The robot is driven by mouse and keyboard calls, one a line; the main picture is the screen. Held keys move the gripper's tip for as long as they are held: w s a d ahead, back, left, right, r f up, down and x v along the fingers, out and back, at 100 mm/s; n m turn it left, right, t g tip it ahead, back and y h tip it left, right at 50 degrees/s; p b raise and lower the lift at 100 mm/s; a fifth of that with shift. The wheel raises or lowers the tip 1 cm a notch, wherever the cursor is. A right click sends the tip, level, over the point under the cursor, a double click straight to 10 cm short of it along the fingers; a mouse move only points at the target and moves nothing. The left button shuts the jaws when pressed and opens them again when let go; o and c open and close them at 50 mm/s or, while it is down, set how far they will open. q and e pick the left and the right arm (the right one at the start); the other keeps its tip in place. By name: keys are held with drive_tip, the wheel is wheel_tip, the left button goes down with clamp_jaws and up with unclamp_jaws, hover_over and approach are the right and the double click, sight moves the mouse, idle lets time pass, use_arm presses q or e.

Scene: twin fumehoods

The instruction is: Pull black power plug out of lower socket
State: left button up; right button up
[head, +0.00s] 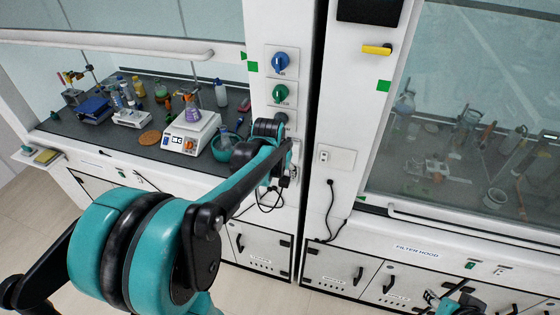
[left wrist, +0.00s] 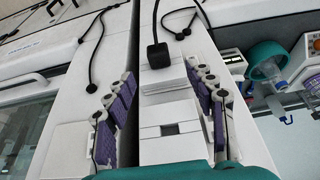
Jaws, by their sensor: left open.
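The black power plug (left wrist: 158,55) sits at the socket plate (left wrist: 165,85) on the white post, with its cord running up the picture in the left wrist view. A second socket plate (left wrist: 170,130) shows lower in that picture and is empty. My left gripper (left wrist: 160,72) is open, its purple-padded fingers on either side of the plates. The plug is between and slightly beyond the fingertips, with no visible contact. In the head view my left gripper (head: 289,173) is at the post and mostly hides the plug. My right gripper (head: 452,299) is at the bottom right, partly cropped; its opening is unclear.
Blue (head: 280,61) and green (head: 280,94) knobs are above my left gripper. Another cord (head: 330,210) hangs on the neighbouring post. The left hood bench holds a balance (head: 188,135) with a purple flask (head: 194,111) and several bottles. Cabinets (head: 395,284) are below.

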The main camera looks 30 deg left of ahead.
sight(283, 181)
use_arm(q)
drive_tip(key=b+x, duration=0.1)
drive_tip(key=x, duration=0.6)
drive_tip(key=shift+w+d+f, duration=0.1)
drive_tip(key=shift+f, duration=0.25)
drive_tip(key=c, duration=1.2)
drive_tip(key=shift+o, duration=0.3)
